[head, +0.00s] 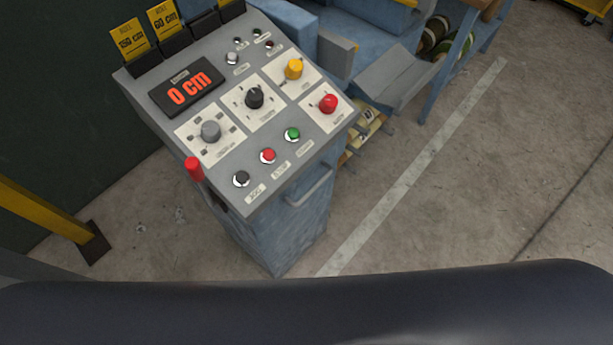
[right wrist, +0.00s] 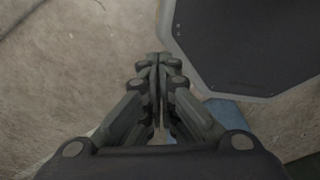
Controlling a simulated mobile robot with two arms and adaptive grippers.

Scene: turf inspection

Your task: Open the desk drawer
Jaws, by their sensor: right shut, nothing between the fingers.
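The desk is a blue control console with a grey sloped top (head: 222,148), left of centre in the head view. Its drawer (head: 291,215) is in the blue front just under the panel's lower right edge and looks closed. A grey bar handle (head: 310,188) sits on it. No gripper shows in the head view, and nothing touches the handle there. In the right wrist view my right gripper (right wrist: 158,62) is shut and empty, with its fingers together above the concrete floor. The drawer and handle do not show in that view.
A red-topped lever (head: 195,169) stands at the panel's left side. A yellow post (head: 45,212) is at the left. Blue machinery (head: 375,45) stands behind the console. Bare floor (head: 480,190) with a white line lies to the right. A dark, grey-rimmed surface (right wrist: 250,45) lies right of my right gripper.

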